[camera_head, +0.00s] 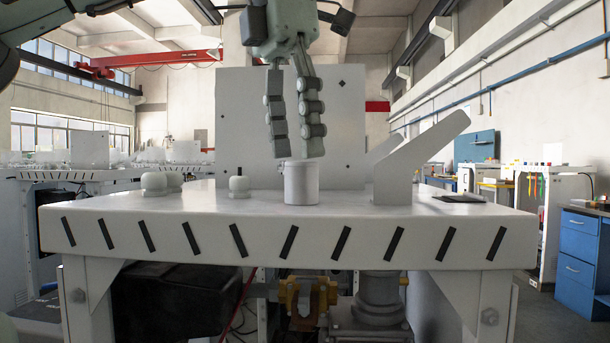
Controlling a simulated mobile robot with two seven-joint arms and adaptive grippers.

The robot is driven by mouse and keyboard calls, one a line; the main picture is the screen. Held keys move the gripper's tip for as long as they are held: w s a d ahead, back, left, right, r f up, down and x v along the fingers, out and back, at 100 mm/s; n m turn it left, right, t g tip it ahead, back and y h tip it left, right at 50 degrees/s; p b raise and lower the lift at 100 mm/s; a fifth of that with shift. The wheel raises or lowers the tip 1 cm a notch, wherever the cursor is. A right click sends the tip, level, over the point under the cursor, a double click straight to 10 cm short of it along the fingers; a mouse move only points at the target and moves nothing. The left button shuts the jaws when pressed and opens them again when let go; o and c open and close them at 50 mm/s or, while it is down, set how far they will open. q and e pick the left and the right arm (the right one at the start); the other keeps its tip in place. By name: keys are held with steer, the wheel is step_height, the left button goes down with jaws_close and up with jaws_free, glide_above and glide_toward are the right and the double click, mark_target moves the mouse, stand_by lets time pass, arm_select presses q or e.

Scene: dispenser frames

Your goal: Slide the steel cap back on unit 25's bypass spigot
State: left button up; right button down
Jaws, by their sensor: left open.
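A pale grey, smooth cylinder (301,186) stands upright on the white table top, near the middle. I cannot tell whether it is the steel cap or the spigot. My left gripper (297,150) hangs from above, pointing down, with its two fingers apart. The fingertips are at the height of the cylinder's top, and its rim is partly hidden behind or between them. I cannot tell whether they touch it. A small stub with a dark tip (238,184) stands to the left of the cylinder. No number 25 is readable. My right gripper is not in view.
The white table (120,207) has dark slanted stripes along its front edge. A rounded knob (154,184) stands at left. A white angled bracket (412,165) rises to the right, and an upright white panel (345,110) stands behind. The front strip of the top is clear.

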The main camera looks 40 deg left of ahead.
mark_target(301, 172)
arm_select(q)
steer(key=f, duration=0.2)
steer(key=w+f, duration=0.1)
steer(key=f, duration=0.1)
steer(key=shift+f, duration=0.2)
steer(key=shift+c, duration=0.2)
steer(key=c, duration=1.2)
